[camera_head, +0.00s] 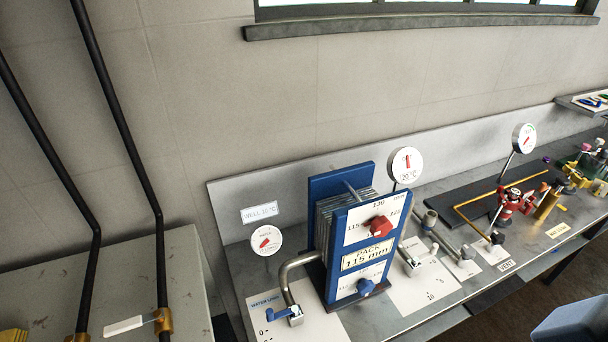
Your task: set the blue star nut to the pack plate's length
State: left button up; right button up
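The blue star nut (366,287) sits low on the front of the blue plate pack frame (313,217), on a small white scale whose marks are too small to read. The yellowish pack plate (368,254) above it reads "PACK 115 mm". Above that, a red knob (380,226) sits on a white scale; 115 shows at its left and 130 at its top. Neither of my grippers is in view, and nothing is touching the blue star nut.
A blue-handled water valve (284,314) and bent pipe stand just left of the frame. A round gauge (405,165) rises behind its right side. Valves and red fittings (516,203) crowd the bench to the right. Black pipes (118,130) run along the left.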

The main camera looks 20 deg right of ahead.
aim_at(365, 287)
jog(key=l+z, duration=0.15)
jog(key=z, duration=0.25)
jog(key=k+l+z, duration=0.1)
jog(key=z, duration=0.35)
